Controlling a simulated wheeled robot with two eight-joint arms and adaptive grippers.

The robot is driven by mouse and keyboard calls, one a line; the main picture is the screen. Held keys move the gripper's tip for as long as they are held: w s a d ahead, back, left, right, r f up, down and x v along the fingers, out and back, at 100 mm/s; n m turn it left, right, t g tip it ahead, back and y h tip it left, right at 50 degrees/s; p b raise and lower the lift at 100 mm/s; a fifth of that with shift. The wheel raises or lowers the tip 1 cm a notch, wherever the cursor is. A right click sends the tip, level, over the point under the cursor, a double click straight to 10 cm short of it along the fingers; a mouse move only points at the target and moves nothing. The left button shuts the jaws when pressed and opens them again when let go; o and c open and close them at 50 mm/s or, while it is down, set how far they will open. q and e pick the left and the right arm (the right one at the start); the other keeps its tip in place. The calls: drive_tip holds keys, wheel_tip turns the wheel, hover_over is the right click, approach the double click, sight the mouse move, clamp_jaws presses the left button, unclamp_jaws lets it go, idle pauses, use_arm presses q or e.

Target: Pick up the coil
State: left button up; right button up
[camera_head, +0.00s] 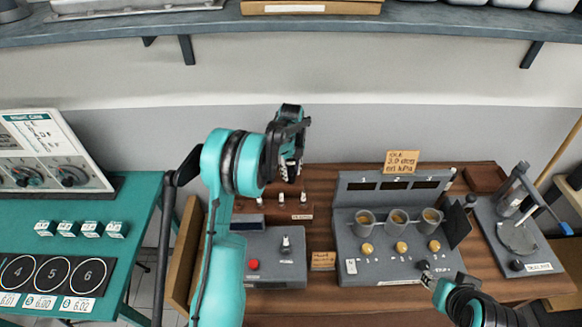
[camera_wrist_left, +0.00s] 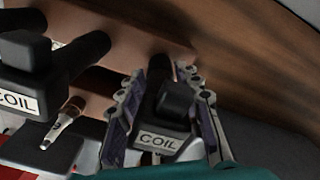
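In the left wrist view a dark coil (camera_wrist_left: 163,134) with a white COIL label sits between the two fingers of my left gripper (camera_wrist_left: 165,108). The fingers are apart, one on each side of its body; whether they press on it I cannot tell. A second black coil (camera_wrist_left: 40,75), also labelled, lies to the left of the fingers. In the head view my left gripper (camera_head: 291,160) hangs fingers down above the back of the wooden bench; its arm and fingers hide any coil there. My right gripper (camera_head: 440,288) is at the lower right, its fingers too small to judge.
A wooden rack (camera_head: 303,212) with several small white-tipped parts stands below my left gripper. A grey box (camera_head: 275,262) with a red button is in front of it. A grey console (camera_head: 405,262) with cups and a stand (camera_head: 518,238) are to the right.

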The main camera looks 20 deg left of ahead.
use_arm(q)
drive_tip(key=c, duration=0.4)
drive_tip(key=shift+c, duration=0.2)
